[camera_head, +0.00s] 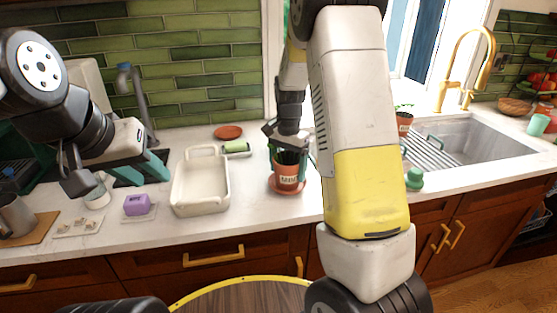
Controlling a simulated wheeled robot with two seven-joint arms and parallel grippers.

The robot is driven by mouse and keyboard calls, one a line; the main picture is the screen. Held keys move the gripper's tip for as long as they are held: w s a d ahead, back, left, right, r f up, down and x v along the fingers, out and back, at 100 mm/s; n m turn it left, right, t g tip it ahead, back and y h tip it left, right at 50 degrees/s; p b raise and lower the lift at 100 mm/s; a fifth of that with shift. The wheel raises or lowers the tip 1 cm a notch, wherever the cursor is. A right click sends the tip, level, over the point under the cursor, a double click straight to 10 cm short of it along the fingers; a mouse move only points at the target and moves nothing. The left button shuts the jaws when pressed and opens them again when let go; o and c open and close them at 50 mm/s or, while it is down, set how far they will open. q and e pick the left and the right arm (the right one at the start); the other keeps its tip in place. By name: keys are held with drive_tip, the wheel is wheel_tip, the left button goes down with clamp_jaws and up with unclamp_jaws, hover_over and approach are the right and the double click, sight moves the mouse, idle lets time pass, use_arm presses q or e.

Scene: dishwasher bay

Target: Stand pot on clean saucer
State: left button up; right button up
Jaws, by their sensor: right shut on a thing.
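A terracotta pot (287,177) with a pale label and dark green leaves is upright in my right gripper (291,158), whose fingers are shut on its sides. A terracotta saucer (287,192) lies directly under the pot on the white counter. The pot's base appears to be within the saucer's rim; I cannot tell whether it touches. Another terracotta saucer (229,132) lies empty at the back of the counter, near the wall. My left gripper (115,177) is open and empty above the left part of the counter.
A cream tray (201,206) stands left of the pot, with a green roll (236,147) at its back corner. A purple block (137,204) is further left. Another potted plant (404,123) stands near the sink (455,138). A green object (414,179) sits right of my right arm.

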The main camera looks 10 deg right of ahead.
drive_tip(key=o, duration=1.8)
wheel_tip(320, 180, up, 12)
drive_tip(key=shift+s+a+r+n+t+y, duration=0.35)
drive_tip(key=shift+s+r+n+t, duration=1)
drive_tip(key=shift+s, duration=2.7)
drive_tip(key=shift+s+a+r+n+t+y, duration=0.4)
drive_tip(key=shift+s+r+n+t, duration=0.95)
drive_tip(key=shift+s, duration=2.7)
drive_tip(key=shift+s+a+r+n+t+y, duration=0.4)
drive_tip(key=shift+s+r+n, duration=0.45)
drive_tip(key=shift+s+n, duration=2.2)
drive_tip(key=shift+s+m, duration=1)
drive_tip(key=shift+m, duration=0.05)
